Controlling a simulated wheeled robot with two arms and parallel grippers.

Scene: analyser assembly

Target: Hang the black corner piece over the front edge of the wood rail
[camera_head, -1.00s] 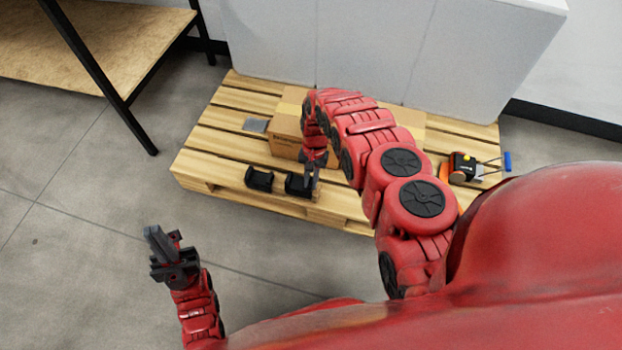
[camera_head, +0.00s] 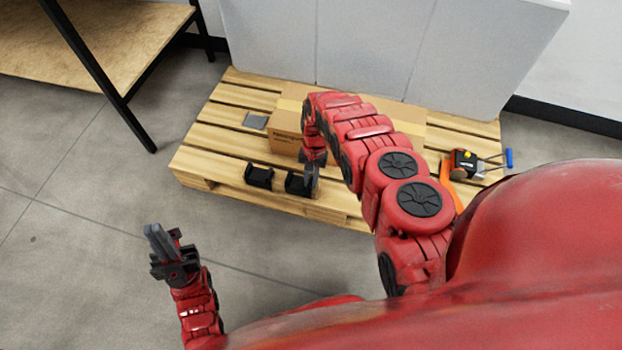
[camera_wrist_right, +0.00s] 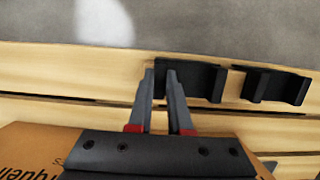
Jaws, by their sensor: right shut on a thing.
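Two black corner pieces sit side by side along the front edge of the wood rail (camera_head: 222,179), the front board of a pallet. The right one (camera_head: 296,185) is at my right gripper (camera_head: 314,188); it also shows in the right wrist view (camera_wrist_right: 200,80). The right gripper's fingers (camera_wrist_right: 160,78) are shut on the near end of this piece, which lies at the rail's edge. Whether it hooks fully over the edge I cannot tell. The other corner piece (camera_head: 259,177) stands apart to the left. My left gripper (camera_head: 166,240) hangs over the floor, clear of the pallet; its jaw opening is unclear.
A cardboard box (camera_head: 286,132) stands close behind the corner pieces, near my right wrist. A grey plate (camera_head: 255,121) lies left of it. An orange and black tool (camera_head: 465,164) with a blue handle lies at the pallet's right. The floor in front is free.

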